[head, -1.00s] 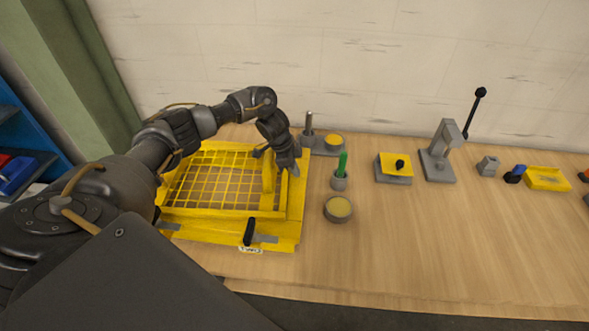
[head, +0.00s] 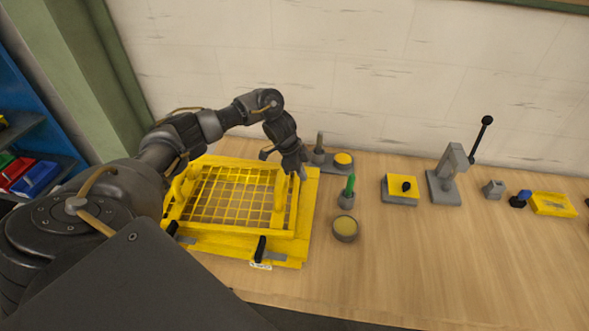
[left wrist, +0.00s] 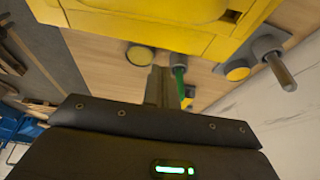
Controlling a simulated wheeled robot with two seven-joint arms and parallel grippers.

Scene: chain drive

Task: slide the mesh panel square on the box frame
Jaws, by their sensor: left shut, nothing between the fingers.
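The yellow mesh panel (head: 228,211) lies on the yellow box frame (head: 277,255), with a raised bar handle at its left and right sides. A strip of the frame shows along the panel's right and front sides. The far left is partly behind my arm, so I cannot tell how square the panel sits. My left gripper (head: 302,174) is shut and empty, pointing down at the panel's far right corner. I cannot tell whether it touches. In the left wrist view, the shut fingers (left wrist: 160,86) show below a yellow body. My right gripper is out of view.
Right of the frame stand a green-handled tool (head: 349,187) in a holder, a round dish (head: 345,229) and a post base with a yellow button (head: 343,160). Farther right are a yellow-topped switch box (head: 400,189) and a lever press (head: 445,178). The front right tabletop is clear.

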